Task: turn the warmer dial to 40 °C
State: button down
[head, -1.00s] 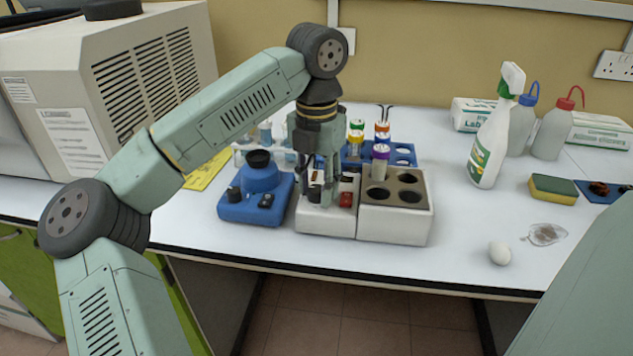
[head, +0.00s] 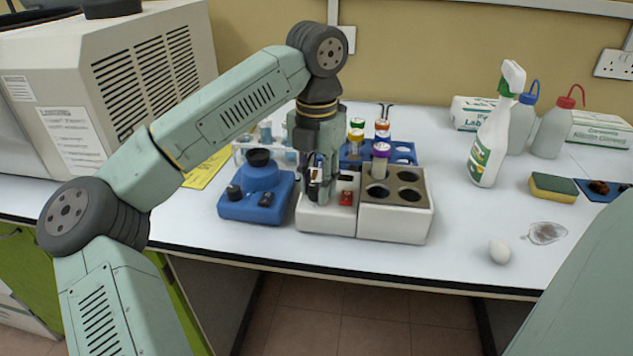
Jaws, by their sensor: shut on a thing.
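The warmer is a white box with a grey block of round wells (head: 394,221) on its right part and a control panel (head: 338,215) on its left part. A red switch (head: 346,198) shows on the panel. My gripper (head: 316,196) points down over the left of the panel and is shut on the dial there. The fingers hide most of the dial, and its pointer and scale cannot be read.
A blue vortex mixer (head: 257,195) stands close to the left of the warmer. A blue rack (head: 403,153) with capped tubes is behind it. A spray bottle (head: 494,130), a sponge (head: 553,187) and a white egg-shaped item (head: 499,251) are at right. The bench front is clear.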

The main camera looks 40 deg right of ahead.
jog(key=m, duration=0.4)
jog(key=shift+m, duration=0.4)
jog(key=m+p, duration=0.1)
jog(key=m, duration=0.3)
jog(key=shift+m, duration=0.3)
jog(key=shift+d, duration=0.1)
jog(key=c, duration=1.5)
grip_release()
jog(key=shift+c, duration=0.2)
